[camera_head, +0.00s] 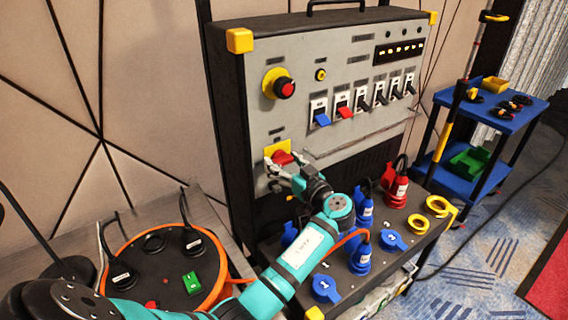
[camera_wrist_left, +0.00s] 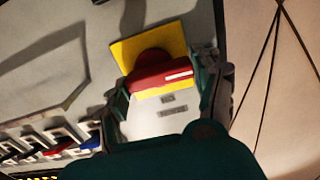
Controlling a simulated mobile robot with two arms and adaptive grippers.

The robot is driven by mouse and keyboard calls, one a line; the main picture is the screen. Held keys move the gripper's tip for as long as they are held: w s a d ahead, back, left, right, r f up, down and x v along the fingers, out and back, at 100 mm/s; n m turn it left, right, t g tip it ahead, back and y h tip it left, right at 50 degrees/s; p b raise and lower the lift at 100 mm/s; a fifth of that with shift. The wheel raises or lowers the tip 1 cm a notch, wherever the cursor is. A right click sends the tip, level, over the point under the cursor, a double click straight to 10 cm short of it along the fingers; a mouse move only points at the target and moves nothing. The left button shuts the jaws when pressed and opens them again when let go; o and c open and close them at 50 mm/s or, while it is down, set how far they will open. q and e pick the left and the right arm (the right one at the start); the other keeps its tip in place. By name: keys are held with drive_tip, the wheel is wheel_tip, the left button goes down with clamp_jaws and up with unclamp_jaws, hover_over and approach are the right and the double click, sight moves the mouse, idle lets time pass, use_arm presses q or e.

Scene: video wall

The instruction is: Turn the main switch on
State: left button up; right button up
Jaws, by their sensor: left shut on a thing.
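The main switch is a red rotary knob (camera_head: 282,157) on a yellow square plate (camera_head: 270,149), low on the left of the grey panel. In the left wrist view the red knob (camera_wrist_left: 160,72) shows a white mark on its right part, in front of the yellow plate (camera_wrist_left: 128,52). My left gripper (camera_head: 285,162) is at the panel, with its fingers on either side of the knob and shut on it. In the left wrist view the fingers partly cover the knob's sides. My right gripper is not in view.
Above the switch is a red emergency button (camera_head: 284,88) on a yellow base. To the right is a row of breakers with a blue lever (camera_head: 322,119) and a red lever (camera_head: 344,111). Below, a shelf holds blue and red plugs (camera_head: 396,190). An orange-rimmed cable reel (camera_head: 165,262) stands left.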

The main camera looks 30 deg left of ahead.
use_arm(q)
drive_tip(key=shift+w+m+b, duration=0.1)
drive_tip(key=shift+m+b, duration=0.3)
drive_tip(key=shift+m, duration=0.8)
drive_tip(key=shift+r+m, duration=0.1)
drive_tip(key=shift+m, duration=0.8)
drive_tip(key=m, duration=0.4)
drive_tip(key=shift+w+r, duration=0.15)
drive_tip(key=m+p, duration=0.2)
drive_tip(key=m, duration=0.3)
drive_tip(key=shift+w+d, duration=0.1)
drive_tip(key=m+p, duration=0.2)
drive_tip(key=m, duration=0.2)
drive_tip(key=shift+w, duration=0.1)
drive_tip(key=shift+d+m, duration=0.1)
drive_tip(key=shift+m, duration=0.2)
